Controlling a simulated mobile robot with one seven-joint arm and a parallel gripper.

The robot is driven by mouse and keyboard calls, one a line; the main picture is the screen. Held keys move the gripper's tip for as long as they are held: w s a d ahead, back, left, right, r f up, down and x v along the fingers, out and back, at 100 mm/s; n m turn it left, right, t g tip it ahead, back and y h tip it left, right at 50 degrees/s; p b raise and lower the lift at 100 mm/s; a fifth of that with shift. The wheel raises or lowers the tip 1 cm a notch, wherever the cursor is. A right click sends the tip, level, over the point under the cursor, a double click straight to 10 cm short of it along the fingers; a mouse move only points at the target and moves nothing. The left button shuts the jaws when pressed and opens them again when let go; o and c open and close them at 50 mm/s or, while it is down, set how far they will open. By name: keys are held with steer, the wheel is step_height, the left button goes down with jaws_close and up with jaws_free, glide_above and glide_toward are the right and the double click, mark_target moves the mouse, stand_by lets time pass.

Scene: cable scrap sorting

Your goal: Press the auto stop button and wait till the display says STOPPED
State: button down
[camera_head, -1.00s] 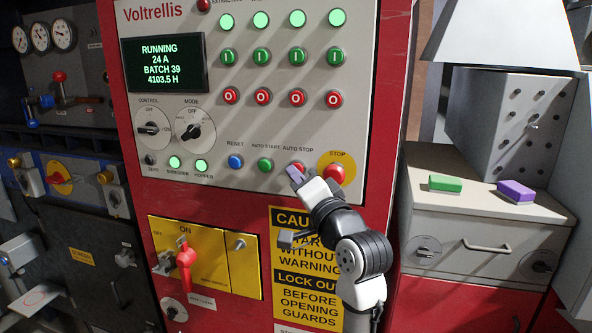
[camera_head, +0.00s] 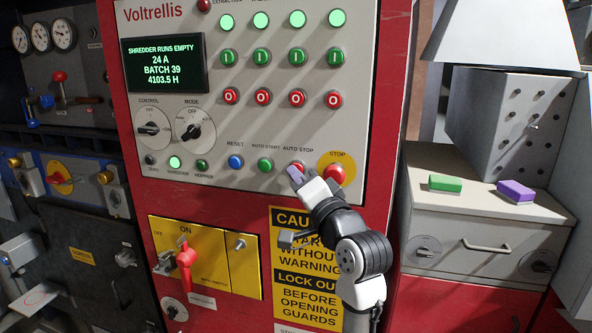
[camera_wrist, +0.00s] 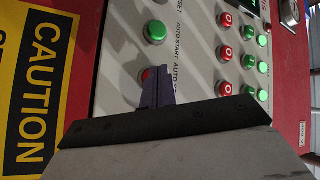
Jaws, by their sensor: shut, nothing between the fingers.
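The red auto stop button (camera_head: 299,167) sits on the panel under its AUTO STOP label, partly hidden behind my gripper (camera_head: 294,174). My gripper is shut and empty, with its fingertips at the button; whether they touch it I cannot tell. In the wrist view the purple-grey fingers (camera_wrist: 154,86) cover part of the red button (camera_wrist: 147,73). The display (camera_head: 163,64) reads SHREDDER RUNS EMPTY, 24 A, BATCH 39, 4103.5 H.
The larger red STOP button (camera_head: 336,174) on its yellow disc is close to the right of my gripper. The green auto start button (camera_head: 265,165) and blue reset button (camera_head: 235,162) are to the left. A red-handled switch (camera_head: 186,255) is lower left.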

steer(key=shift+s+a, duration=0.15)
steer(key=shift+s, duration=0.4)
steer(key=shift+s+a+p, duration=0.15)
steer(key=shift+s+a, duration=0.1)
steer(key=shift+s, duration=0.55)
steer(key=shift+s+a+p, duration=0.2)
steer(key=shift+s+a, duration=0.1)
steer(key=shift+s, duration=0.5)
steer(key=shift+s+a+p, duration=0.15)
steer(key=shift+s+a, duration=0.1)
steer(key=shift+s, duration=0.55)
